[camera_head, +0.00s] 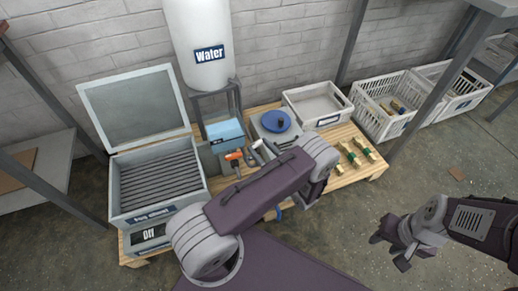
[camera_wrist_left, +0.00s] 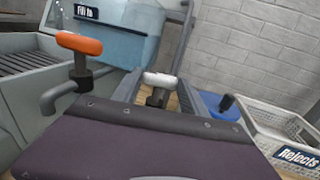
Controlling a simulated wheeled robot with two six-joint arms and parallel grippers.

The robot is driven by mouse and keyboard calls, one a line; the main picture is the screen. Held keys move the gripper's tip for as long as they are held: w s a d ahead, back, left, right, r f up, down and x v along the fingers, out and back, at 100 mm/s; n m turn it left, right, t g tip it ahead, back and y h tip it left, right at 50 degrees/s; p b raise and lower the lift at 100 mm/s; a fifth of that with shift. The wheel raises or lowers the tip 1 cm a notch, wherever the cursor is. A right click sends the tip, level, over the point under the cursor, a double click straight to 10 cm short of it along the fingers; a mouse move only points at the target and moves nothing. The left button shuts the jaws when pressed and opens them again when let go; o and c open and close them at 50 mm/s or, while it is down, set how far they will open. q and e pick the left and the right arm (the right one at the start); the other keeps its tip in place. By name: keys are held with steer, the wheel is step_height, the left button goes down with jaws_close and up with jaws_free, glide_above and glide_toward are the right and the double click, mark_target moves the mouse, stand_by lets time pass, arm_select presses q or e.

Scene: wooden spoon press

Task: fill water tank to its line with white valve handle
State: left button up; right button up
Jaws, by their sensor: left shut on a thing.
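The small blue water tank (camera_head: 226,134) stands below the white cylinder labelled "Water" (camera_head: 200,40). In the left wrist view the tank (camera_wrist_left: 118,42) carries a "Fill to" label; I cannot tell its water level against a line. My right gripper (camera_head: 390,249) is open and empty above the floor.
A grey ribbed box marked "Off" (camera_head: 125,190) stands left on the pallet. A blue round disc (camera_head: 274,121), a shallow tray (camera_head: 312,108) and several brass-coloured pieces (camera_head: 349,154) are right of the valves. White crates (camera_head: 375,121) stand further right. Floor around my right gripper is clear.

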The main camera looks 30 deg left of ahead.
arm_select(q)
steer(key=n+g, duration=0.1)
steer(key=g+y+b, duration=0.1)
steer(key=shift+w+f+n+g, duration=0.15)
steer(key=shift+w+n+g, duration=0.15)
steer(key=shift+n, duration=0.1)
steer(key=shift+d+n+g, duration=0.1)
steer(key=shift+n+g, duration=0.2)
steer(key=shift+g, duration=0.2)
steer(key=o, duration=1.4)
steer(key=shift+s, duration=0.1)
steer(key=shift+p+v, duration=1.95)
steer(key=shift+v, duration=2.55)
